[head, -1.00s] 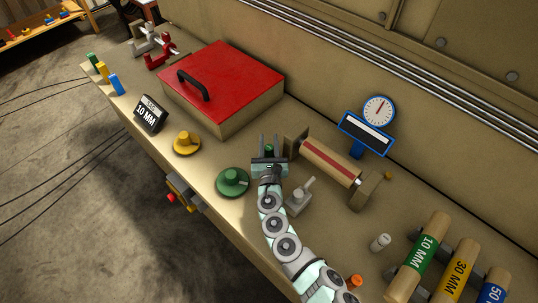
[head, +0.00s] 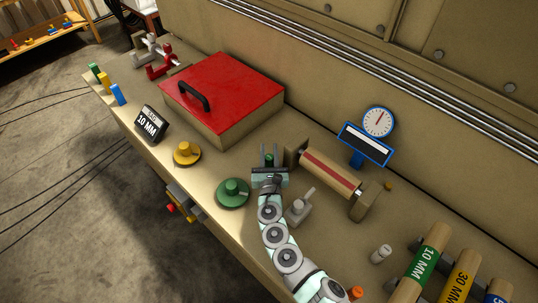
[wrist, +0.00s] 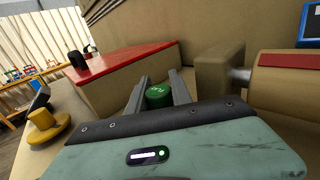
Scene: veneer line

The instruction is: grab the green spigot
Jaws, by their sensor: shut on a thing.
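The green spigot (wrist: 158,96) is a short dark green cylinder with a small pale mark on its top, in the wrist view. It stands between the two fingers of my gripper (wrist: 160,92), which is shut on it. In the head view the spigot (head: 269,159) shows as a small green spot between the fingertips of my gripper (head: 269,157), low over the bench. Its lower part is hidden by my gripper.
A wooden roller (head: 330,172) on block stands is close to the right. The red-lidded box (head: 235,85) lies behind. A green knob on a round base (head: 232,193), a yellow one (head: 187,154) and a grey lever fitting (head: 299,210) are nearby.

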